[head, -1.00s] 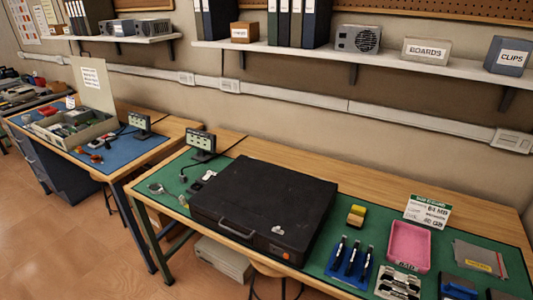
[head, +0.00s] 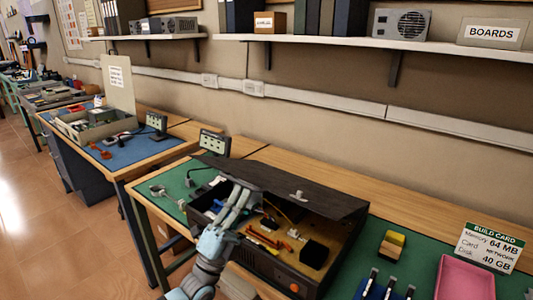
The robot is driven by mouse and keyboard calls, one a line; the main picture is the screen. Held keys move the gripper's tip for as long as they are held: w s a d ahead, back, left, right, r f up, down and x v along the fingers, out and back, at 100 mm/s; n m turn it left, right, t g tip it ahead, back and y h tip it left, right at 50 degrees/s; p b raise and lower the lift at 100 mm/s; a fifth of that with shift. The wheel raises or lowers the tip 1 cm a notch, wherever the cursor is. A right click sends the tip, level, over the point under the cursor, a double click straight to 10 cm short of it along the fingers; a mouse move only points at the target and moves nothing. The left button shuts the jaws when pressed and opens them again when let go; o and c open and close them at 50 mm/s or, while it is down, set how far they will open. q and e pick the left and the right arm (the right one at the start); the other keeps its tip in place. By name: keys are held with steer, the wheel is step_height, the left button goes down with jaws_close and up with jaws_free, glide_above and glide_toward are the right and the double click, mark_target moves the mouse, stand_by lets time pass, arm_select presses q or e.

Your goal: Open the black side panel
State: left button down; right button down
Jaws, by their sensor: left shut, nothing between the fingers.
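The black side panel (head: 300,182) is the top lid of a dark case (head: 265,262) lying on the green mat. The panel is raised at its near side and slopes toward the back, with a small light latch (head: 298,196) on it. The case's inside shows below it: a tan board, orange cables (head: 264,238) and a black block (head: 314,252). My left gripper (head: 240,192) is shut and empty, over the left part of the case opening close to the panel. I cannot tell if it touches the panel. My right gripper is not in view.
A small display (head: 213,145) stands behind the case's left end. A shelf (head: 350,41) runs along the wall above.

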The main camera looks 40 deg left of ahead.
arm_select(q)
steer(key=b+x, duration=0.1)
steer(key=x, duration=1)
steer(key=shift+w+r, duration=0.15)
steer(key=shift+r, duration=0.05)
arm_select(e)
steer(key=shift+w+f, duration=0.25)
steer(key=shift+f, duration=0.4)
arm_select(q)
steer(key=shift+w+r+h, duration=0.15)
steer(key=shift+r+h, duration=0.05)
steer(key=shift+h, duration=0.1)
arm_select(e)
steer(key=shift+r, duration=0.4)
